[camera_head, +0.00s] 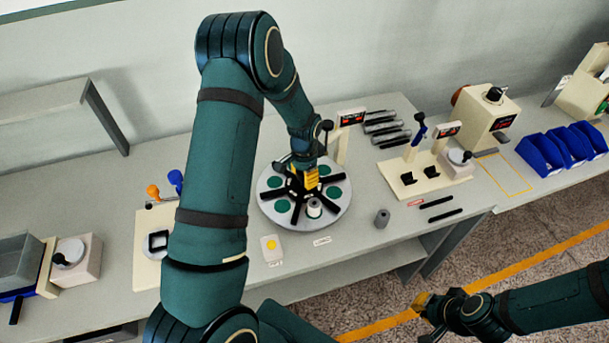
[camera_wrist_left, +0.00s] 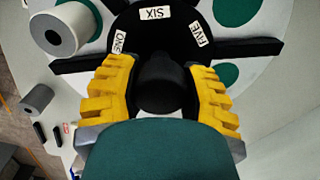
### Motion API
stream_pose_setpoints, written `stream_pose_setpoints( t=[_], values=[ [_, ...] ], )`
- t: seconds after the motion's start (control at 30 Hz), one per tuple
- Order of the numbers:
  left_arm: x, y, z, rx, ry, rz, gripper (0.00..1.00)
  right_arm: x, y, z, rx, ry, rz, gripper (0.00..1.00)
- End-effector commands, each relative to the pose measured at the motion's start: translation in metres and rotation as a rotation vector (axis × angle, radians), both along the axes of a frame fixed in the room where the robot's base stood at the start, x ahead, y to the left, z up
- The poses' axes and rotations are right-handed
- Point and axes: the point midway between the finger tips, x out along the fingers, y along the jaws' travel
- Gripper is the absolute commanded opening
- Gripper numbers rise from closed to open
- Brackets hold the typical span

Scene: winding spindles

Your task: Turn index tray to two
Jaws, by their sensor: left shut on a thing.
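The index tray (camera_head: 335,214) is a round pale disc with black spokes and green pads in the middle of the bench. A grey spool (camera_head: 314,208) stands on its near side; it also shows in the left wrist view (camera_wrist_left: 62,32). My left gripper (camera_head: 306,179) is over the tray centre, its yellow fingers shut on the black centre knob (camera_wrist_left: 160,85). Labels ONE (camera_wrist_left: 119,42), SIX (camera_wrist_left: 155,13) and FIVE (camera_wrist_left: 197,36) show on the black hub; the others are hidden. My right gripper (camera_head: 421,303) is at the lower right, away from the bench, its fingers too small to read.
A loose grey spool (camera_head: 382,218) and black bars (camera_head: 445,215) lie right of the tray. A cream stand (camera_head: 408,182) is behind them. A yellow-dotted card (camera_head: 271,248) lies in front of the tray. Blue bins (camera_head: 567,148) stand at the far right.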

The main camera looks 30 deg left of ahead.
Motion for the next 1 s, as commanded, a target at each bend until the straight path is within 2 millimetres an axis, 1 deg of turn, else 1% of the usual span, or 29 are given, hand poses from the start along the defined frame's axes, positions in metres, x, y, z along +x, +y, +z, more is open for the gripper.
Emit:
stream_pose_setpoints(
  t=[0.67, 1.0],
  values=[
    [0.0014, -0.0006, 0.0009, -0.001, -0.004, -0.058, 0.00, 0.0002, 0.0002, -0.0034, -0.001, 0.000, 0.000, 0.00],
    [0.0023, -0.0013, 0.0006, 0.000, -0.008, -0.148, 0.00, 0.0003, 0.0005, -0.0088, -0.001, 0.000, 0.000, 0.00]
  ],
)
